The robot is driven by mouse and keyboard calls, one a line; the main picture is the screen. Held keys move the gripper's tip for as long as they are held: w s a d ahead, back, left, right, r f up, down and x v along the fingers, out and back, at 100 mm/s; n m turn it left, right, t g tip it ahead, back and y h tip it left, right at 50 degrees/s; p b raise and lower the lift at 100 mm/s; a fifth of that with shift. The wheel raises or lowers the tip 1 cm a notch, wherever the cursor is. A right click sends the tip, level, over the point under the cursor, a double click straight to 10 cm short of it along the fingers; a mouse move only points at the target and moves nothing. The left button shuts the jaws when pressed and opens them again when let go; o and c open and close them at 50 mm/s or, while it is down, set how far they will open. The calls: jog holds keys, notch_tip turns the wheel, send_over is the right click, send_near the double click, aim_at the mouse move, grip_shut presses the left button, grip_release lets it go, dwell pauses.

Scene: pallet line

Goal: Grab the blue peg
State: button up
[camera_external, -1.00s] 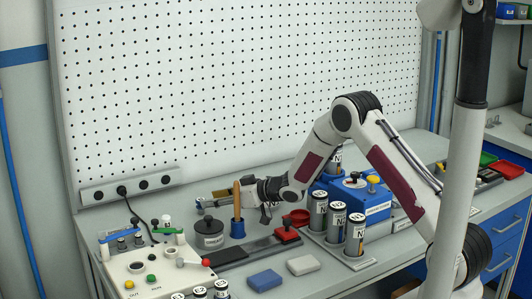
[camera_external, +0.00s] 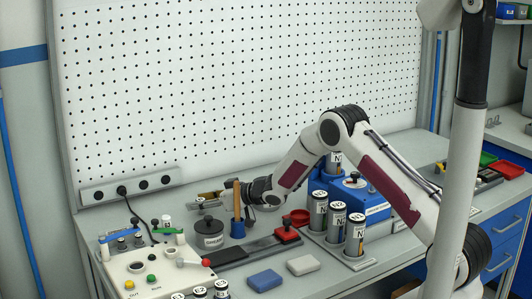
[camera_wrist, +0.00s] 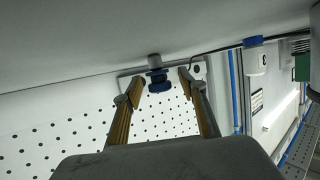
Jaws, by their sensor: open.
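The blue peg (camera_wrist: 159,85) shows in the wrist view as a short grey and dark-blue cylinder standing out from the grey bench surface. My gripper (camera_wrist: 161,90) is open, with one finger on each side of the peg and a visible gap to both. Nothing is held. In the external view my gripper (camera_external: 208,200) is low over the back of the bench, behind the dark round container and pointing left. The peg cannot be made out clearly there, as it is small and lies around the fingertips.
A dark lidded container (camera_external: 210,236) is close by. The control box (camera_external: 140,268) is at front left. The perforated wall panel (camera_external: 240,90) rises behind.

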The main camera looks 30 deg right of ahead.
aim_at(201, 199)
dwell(0.3)
grip_shut()
jog(key=shift+r, duration=0.1)
notch_tip(201, 199, up, 18)
dwell(0.8)
dwell(0.5)
